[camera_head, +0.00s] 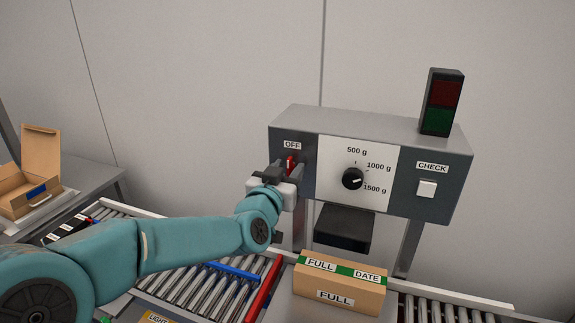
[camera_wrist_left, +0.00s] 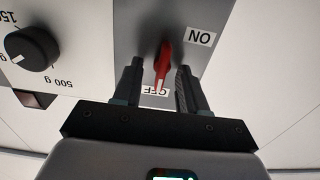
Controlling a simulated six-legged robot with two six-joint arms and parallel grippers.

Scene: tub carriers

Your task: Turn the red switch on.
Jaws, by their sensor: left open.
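The red switch (camera_head: 291,162) is on the left end of the grey control box (camera_head: 284,121), under the OFF label (camera_head: 292,145). In the left wrist view the red lever (camera_wrist_left: 163,64) points at the OFF label (camera_wrist_left: 150,90) and partly covers it; the ON label (camera_wrist_left: 201,38) is on the opposite side. My left gripper (camera_head: 281,170) is at the switch. It is open, with one finger on each side of the lever in the left wrist view (camera_wrist_left: 159,72). I cannot tell whether either finger touches it. My right gripper is not in view.
A weight dial (camera_head: 353,178), a CHECK button (camera_head: 426,189) and a red-green lamp (camera_head: 441,101) are on the box. Below are a closed FULL carton (camera_head: 338,297) and roller conveyors (camera_head: 190,291). An open carton (camera_head: 36,180) stands at far left.

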